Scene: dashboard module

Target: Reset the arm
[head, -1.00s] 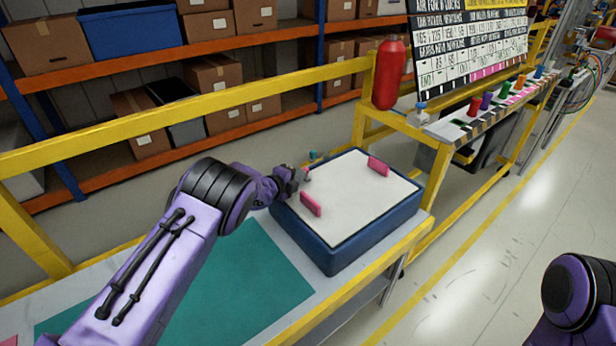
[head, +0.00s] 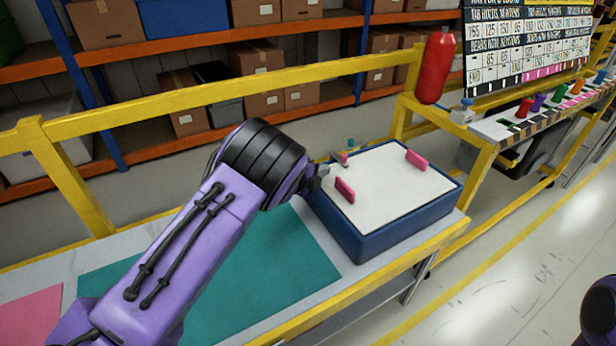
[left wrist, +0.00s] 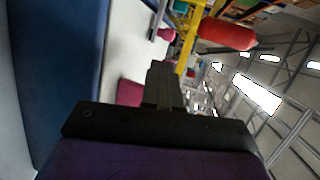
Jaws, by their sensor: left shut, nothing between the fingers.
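My left gripper (head: 319,178) is at the left edge of a blue box with a white top (head: 372,247), mostly hidden behind my own arm in the head view. In the left wrist view its fingers (left wrist: 163,82) are together with nothing between them. Two pink pieces stand on the white top, a near one (head: 344,190) and a far one (head: 416,160). The gripper is apart from both. Part of my right arm shows at the lower right corner; its gripper is out of view.
The box stands on a bench with a teal mat (head: 255,275) and a pink sheet (head: 30,316). A yellow rail (head: 230,92) runs behind. A red bottle (head: 434,68) stands beyond the box. Shelves with cartons fill the back. Clear floor lies at right.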

